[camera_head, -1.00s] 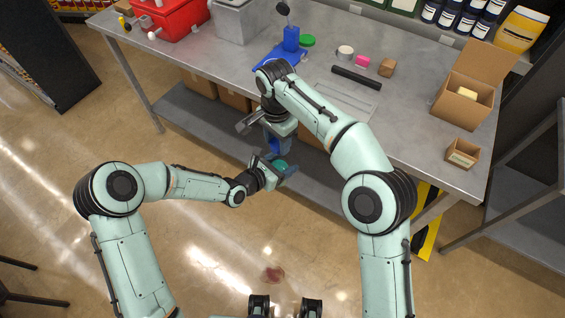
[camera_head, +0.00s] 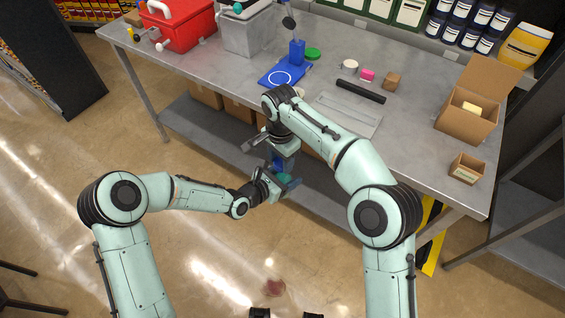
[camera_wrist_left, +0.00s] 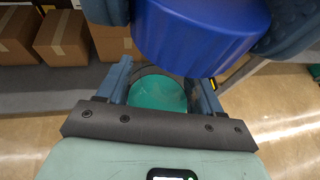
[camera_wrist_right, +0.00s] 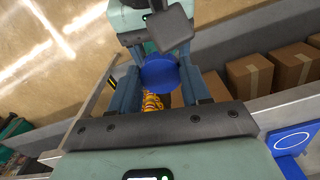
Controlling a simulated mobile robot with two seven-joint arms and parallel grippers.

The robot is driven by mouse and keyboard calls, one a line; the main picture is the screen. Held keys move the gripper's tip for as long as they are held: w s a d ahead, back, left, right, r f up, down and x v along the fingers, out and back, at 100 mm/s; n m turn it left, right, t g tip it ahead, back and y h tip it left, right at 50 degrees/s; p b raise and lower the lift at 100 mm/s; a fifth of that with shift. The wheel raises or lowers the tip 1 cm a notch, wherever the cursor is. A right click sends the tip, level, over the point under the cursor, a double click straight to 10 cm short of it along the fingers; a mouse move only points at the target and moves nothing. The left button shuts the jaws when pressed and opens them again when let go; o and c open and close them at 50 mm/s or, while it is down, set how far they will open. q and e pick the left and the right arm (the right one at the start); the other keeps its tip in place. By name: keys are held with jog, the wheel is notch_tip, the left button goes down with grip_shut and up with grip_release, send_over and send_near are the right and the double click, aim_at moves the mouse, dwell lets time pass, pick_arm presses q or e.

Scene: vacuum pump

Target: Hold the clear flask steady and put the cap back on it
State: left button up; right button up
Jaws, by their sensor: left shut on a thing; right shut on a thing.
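My left gripper (camera_head: 281,187) is shut on the flask (camera_wrist_left: 158,92), whose round top and teal inside show between the fingers in the left wrist view. In the head view only a bit of the flask shows, and its clear wall is hard to make out. My right gripper (camera_wrist_right: 160,78) is shut on the blue cap (camera_wrist_right: 160,72). The cap also shows large in the left wrist view (camera_wrist_left: 200,35), where it covers part of the flask's top. In the head view the cap (camera_head: 279,160) is just beyond the flask. Whether they touch cannot be told.
The grey table (camera_head: 230,68) lies beyond my grippers, with boxes on its lower shelf. A blue stand (camera_head: 297,52), a green lid (camera_head: 313,53), a black bar (camera_head: 360,91) and a cardboard box (camera_head: 470,112) are on it. The floor in front is open.

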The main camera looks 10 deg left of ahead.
aim_at(281, 162)
jog(key=shift+f, duration=0.1)
jog(key=shift+f, duration=0.85)
jog(key=shift+f, duration=0.5)
jog(key=m, duration=0.6)
jog(key=shift+w+m, duration=0.15)
jog(key=shift+m, duration=0.15)
jog(key=o, duration=1.1)
